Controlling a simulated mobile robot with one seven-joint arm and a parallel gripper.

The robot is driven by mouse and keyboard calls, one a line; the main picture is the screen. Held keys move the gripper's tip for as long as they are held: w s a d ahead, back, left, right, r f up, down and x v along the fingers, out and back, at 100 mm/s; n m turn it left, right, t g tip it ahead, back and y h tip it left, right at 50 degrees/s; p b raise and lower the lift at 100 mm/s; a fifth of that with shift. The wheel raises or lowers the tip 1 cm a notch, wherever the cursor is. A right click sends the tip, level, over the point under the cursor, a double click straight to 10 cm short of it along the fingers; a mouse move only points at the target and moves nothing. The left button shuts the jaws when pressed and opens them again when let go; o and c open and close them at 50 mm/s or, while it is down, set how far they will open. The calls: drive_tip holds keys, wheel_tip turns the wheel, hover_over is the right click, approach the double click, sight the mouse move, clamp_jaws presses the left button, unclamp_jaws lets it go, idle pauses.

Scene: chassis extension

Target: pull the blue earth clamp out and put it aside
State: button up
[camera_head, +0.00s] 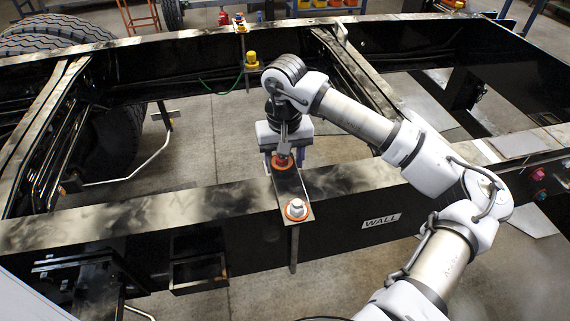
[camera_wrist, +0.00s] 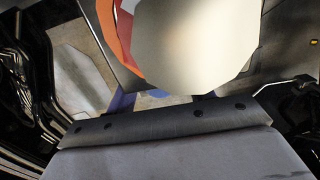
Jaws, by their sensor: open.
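My gripper (camera_head: 284,158) is open at the near chassis rail, pointing down around a red round fitting (camera_head: 283,163) on a dark plate. Blue-violet parts show on both sides below its grey body; I cannot tell whether they are its fingers or part of the blue clamp. In the wrist view, a small blue patch (camera_wrist: 160,92) lies just beyond the grey gripper body. A large pale disc (camera_wrist: 195,40) with an orange rim fills the upper middle of that view. The blue earth clamp is not clearly distinguishable, and any contact with it is hidden.
An orange-ringed fitting (camera_head: 296,209) with a pale top sits on the near rail (camera_head: 150,213), close to the gripper. Yellow-topped fittings (camera_head: 251,59) and a green cable (camera_head: 218,91) are at the far rail. A cross member (camera_head: 350,62) runs right of my gripper. Open floor shows between the rails.

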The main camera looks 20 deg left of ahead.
drive_tip(key=shift+c, duration=0.2)
idle(0.3)
clamp_jaws()
drive_tip(key=shift+r, duration=0.1)
drive_tip(key=shift+r+p, duration=0.8)
drive_tip(key=shift+r, duration=2.1)
